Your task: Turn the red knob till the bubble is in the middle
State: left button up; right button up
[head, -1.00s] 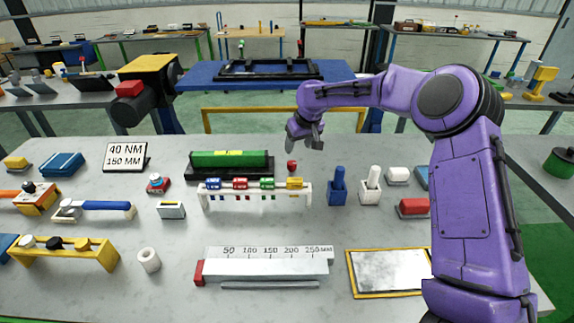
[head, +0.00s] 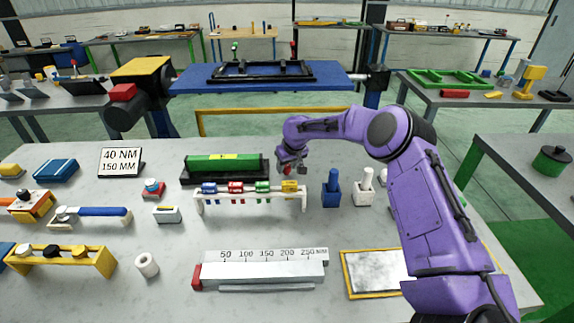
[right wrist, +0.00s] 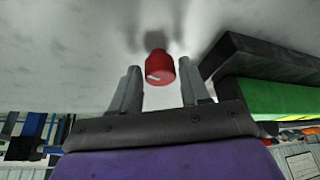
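The red knob (right wrist: 160,68) has a white mark on its face. In the right wrist view it sits between the fingers of my right gripper (right wrist: 158,72), with a gap visible on each side. In the head view my right gripper (head: 291,165) covers most of the knob (head: 287,171). The gripper is open. A green level vial (head: 212,164) with a yellow middle section lies in a black holder (head: 192,179), just left of the gripper. It also shows in the right wrist view (right wrist: 275,100). I cannot make out the bubble. My left gripper is not in view.
A white rack with colored tags (head: 250,201) stands just in front of the vial. Blue (head: 332,190) and white (head: 364,190) holders stand right of the gripper. A ruler block (head: 265,272) and a framed plate (head: 372,272) lie nearer.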

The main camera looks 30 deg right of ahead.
jog(key=c, duration=0.6)
jog(key=shift+a+r+m+h+p, duration=0.15)
jog(key=shift+r+m+h+p, duration=0.2)
jog(key=shift+m+p, duration=0.75)
jog(key=shift+f+m+g+h+p, duration=0.15)
jog(key=shift+m+g+h+p, duration=0.15)
jog(key=shift+m+p, duration=0.2)
jog(key=shift+f+m, duration=0.2)
jog(key=shift+m, duration=0.5)
jog(key=o, duration=1)
